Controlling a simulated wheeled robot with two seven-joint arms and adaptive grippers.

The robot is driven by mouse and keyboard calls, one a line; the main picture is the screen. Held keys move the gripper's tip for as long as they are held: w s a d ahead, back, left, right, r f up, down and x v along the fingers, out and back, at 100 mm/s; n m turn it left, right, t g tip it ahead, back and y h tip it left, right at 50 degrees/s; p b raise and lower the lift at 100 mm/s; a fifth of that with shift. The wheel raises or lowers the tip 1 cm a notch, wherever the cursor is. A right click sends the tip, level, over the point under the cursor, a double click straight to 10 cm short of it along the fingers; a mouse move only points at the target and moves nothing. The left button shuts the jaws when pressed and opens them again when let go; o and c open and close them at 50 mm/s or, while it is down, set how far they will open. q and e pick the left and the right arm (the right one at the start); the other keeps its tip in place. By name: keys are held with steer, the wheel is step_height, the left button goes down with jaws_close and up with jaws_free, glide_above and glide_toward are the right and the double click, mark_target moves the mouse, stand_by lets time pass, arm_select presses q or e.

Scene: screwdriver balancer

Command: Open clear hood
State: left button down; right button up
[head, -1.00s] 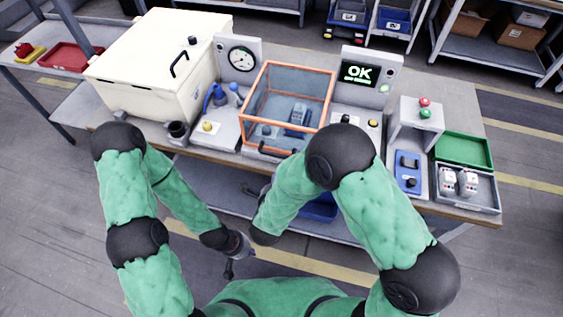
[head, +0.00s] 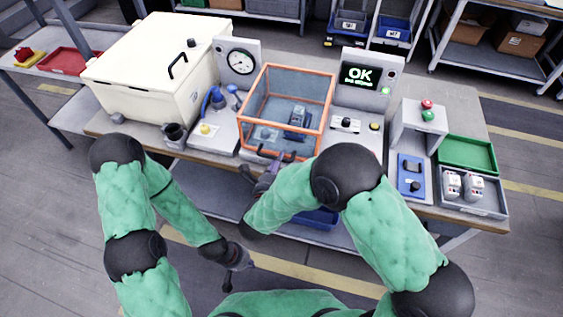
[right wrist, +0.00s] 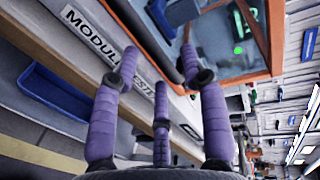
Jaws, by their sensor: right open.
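The clear hood (head: 290,95) is a see-through box with orange edges, standing closed over a station in the middle of the bench. A grey-blue part (head: 298,119) shows inside it. Its black handle (head: 273,154) is on the lower front edge. My right gripper (head: 262,174) is at the hood's front, close to the handle. In the right wrist view its purple fingers (right wrist: 160,75) are spread, with the dark handle (right wrist: 188,64) near the tips; I cannot tell whether they touch. My left gripper (head: 228,282) hangs low in front of the bench, its jaws too small to judge.
A cream chest (head: 150,75) stands left of the hood, with a dial gauge (head: 240,61) behind. A screen (head: 359,74) reading OK stands at right. Beyond it are a green tray (head: 466,154) and a grey bin. A blue bin (head: 318,218) sits under the bench edge.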

steer(key=shift+x, duration=1.1)
jaws_close()
steer(key=shift+r, duration=0.1)
